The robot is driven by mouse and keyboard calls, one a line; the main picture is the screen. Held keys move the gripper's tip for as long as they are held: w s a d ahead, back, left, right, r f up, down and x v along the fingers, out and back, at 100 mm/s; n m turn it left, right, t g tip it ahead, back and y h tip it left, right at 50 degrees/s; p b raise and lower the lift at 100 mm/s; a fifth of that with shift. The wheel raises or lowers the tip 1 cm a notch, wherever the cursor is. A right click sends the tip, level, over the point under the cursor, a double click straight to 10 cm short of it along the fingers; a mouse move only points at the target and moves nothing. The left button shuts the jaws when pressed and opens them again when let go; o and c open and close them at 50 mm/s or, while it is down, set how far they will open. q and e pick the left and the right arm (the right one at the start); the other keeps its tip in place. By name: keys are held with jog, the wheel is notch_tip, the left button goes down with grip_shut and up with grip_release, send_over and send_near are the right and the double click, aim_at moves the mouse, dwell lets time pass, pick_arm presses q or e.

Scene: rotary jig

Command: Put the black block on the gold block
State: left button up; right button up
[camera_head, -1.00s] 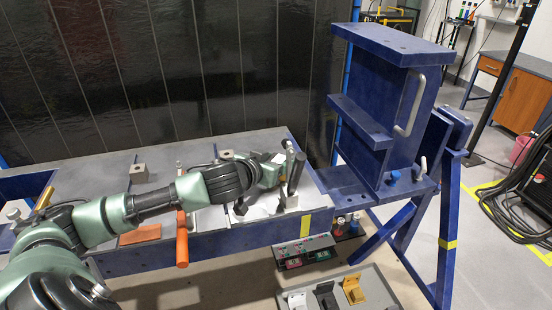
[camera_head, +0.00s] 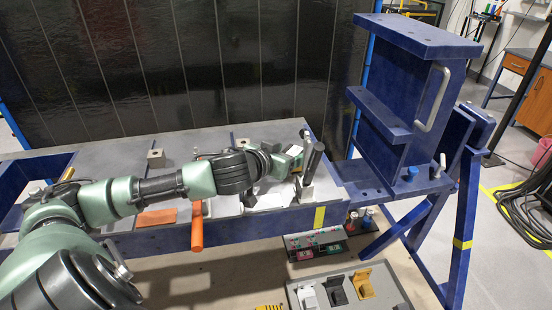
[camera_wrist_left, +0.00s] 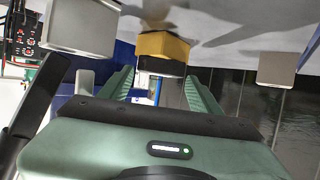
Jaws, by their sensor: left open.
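In the left wrist view, which looks upside down, the gold block (camera_wrist_left: 163,45) sits on the pale work surface. The black block (camera_wrist_left: 160,68) is against its free face, which looks like its top. My left gripper (camera_wrist_left: 158,78) is open, one green finger on each side of the black block; I cannot tell whether they touch it. In the head view my left gripper (camera_head: 292,158) is low over the right end of the bench, beside a dark post. The blocks are mostly hidden there. My right gripper is not in view.
The dark post (camera_head: 313,160) stands close to my left gripper. A blue steel frame (camera_head: 410,90) rises to the right. An orange handle (camera_head: 197,232) juts over the bench front. A grey tray (camera_head: 385,302) holds white, black and yellow brackets. Grey metal blocks (camera_wrist_left: 277,68) flank the gripper.

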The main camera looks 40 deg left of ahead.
pick_arm(q)
jog(key=v, duration=0.4)
jog(key=shift+s+a, duration=0.1)
jog(key=shift+s, duration=0.35)
jog(key=shift+s+r, duration=0.3)
jog(key=shift+s, duration=0.2)
jog(key=shift+s+r, duration=0.1)
jog(key=shift+s, duration=0.15)
jog(key=shift+s+d+r, duration=0.2)
jog(key=shift+s+d, duration=0.05)
jog(key=shift+d, duration=0.1)
jog(key=shift+s+d+r+p, duration=0.1)
jog(key=shift+s+r+p, duration=0.25)
jog(key=shift+p, duration=0.4)
jog(key=shift+p+v, duration=0.65)
jog(key=shift+v, duration=0.3)
jog(key=shift+f, duration=0.2)
